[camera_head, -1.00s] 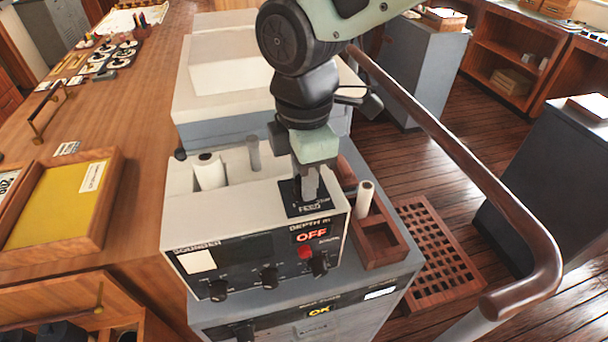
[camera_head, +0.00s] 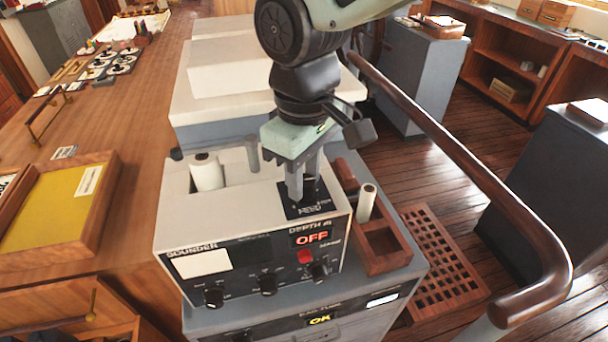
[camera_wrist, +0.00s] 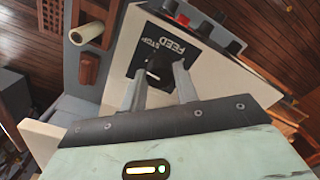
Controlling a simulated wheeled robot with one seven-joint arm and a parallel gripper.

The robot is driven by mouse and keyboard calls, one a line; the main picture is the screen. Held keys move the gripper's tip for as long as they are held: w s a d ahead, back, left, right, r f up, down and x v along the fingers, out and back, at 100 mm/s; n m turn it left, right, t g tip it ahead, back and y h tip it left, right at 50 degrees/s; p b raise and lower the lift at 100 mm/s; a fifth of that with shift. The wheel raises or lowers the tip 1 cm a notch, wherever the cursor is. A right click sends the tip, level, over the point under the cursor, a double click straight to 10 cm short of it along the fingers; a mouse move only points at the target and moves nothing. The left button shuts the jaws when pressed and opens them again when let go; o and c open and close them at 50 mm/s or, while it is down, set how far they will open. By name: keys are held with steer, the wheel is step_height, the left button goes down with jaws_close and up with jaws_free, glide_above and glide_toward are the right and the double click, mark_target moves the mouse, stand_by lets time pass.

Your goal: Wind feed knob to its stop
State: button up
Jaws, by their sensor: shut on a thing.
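The feed knob (camera_head: 309,184) stands on a black plate marked FEED (camera_head: 314,208) on top of the white sounder box (camera_head: 255,235). My gripper (camera_head: 304,190) points down at the plate and is shut on the knob. In the wrist view my gripper (camera_wrist: 162,82) has its two fingers on either side of the knob (camera_wrist: 158,70), which they partly hide. The FEED and STOP lettering shows on the plate (camera_wrist: 150,45). The sounder's front display reads OFF.
A white paper roll (camera_head: 207,174) sits in the box's open left part. A wooden tray (camera_head: 385,240) with a second white roll (camera_head: 367,201) stands right of the box. A brown handrail (camera_head: 470,185) runs along the right. A wooden desk lies left.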

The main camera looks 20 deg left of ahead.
steer(key=m+b, duration=0.1)
steer(key=m, duration=1.3)
steer(key=shift+m, duration=0.3)
steer(key=m, duration=0.5)
steer(key=shift+r+p, duration=0.1)
steer(key=shift+p, duration=0.2)
steer(key=m+p, duration=0.1)
steer(key=m, duration=0.4)
steer(key=shift+m, duration=0.4)
steer(key=o, duration=1)
